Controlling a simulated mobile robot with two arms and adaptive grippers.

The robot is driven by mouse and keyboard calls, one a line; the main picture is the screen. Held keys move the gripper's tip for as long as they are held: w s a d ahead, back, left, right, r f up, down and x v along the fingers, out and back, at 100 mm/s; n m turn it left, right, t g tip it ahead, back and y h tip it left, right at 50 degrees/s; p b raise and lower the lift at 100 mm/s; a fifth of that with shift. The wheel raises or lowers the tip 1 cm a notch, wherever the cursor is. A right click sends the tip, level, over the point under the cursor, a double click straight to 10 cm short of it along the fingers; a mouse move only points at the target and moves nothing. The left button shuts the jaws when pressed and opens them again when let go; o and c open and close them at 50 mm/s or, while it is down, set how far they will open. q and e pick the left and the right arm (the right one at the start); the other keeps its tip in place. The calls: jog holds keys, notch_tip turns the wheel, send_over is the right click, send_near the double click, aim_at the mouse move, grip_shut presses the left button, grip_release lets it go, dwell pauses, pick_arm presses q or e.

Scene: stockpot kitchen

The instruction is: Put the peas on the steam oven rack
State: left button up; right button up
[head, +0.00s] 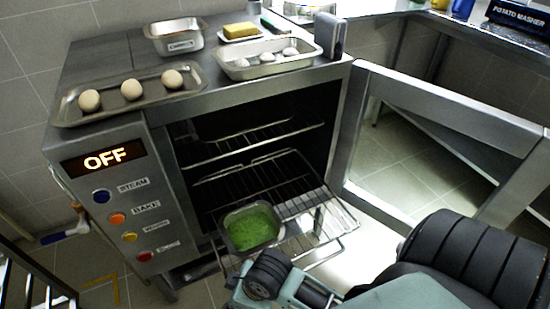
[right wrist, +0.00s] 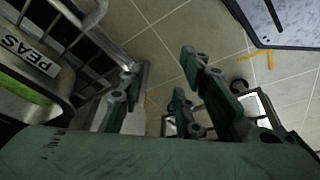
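The peas are a bright green mass (head: 252,228) in a small metal pan (head: 230,243). The pan appears to rest on the front left of the pulled-out wire rack (head: 330,215) of the steam oven (head: 165,200). In the right wrist view the pan, labelled PEAS (right wrist: 30,55), is at the left edge, partly cut off. My right gripper (right wrist: 160,82) is open, with nothing between its fingers, beside the pan. In the head view it is just in front of the pan, its fingertips largely hidden. My left gripper is not in view.
The oven display (head: 105,160) reads OFF. The oven door (head: 450,120) stands open to the right. On the oven top are a tray with three round items (head: 131,89), a labelled pan (head: 178,38), another tray (head: 265,60) and a yellow block (head: 240,30).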

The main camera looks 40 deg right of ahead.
jog(key=s+d+f+m+h, duration=0.1)
jog(key=s+d+m, duration=0.4)
jog(key=d, duration=0.1)
jog(key=shift+d+h, duration=0.3)
jog(key=shift+h, duration=0.1)
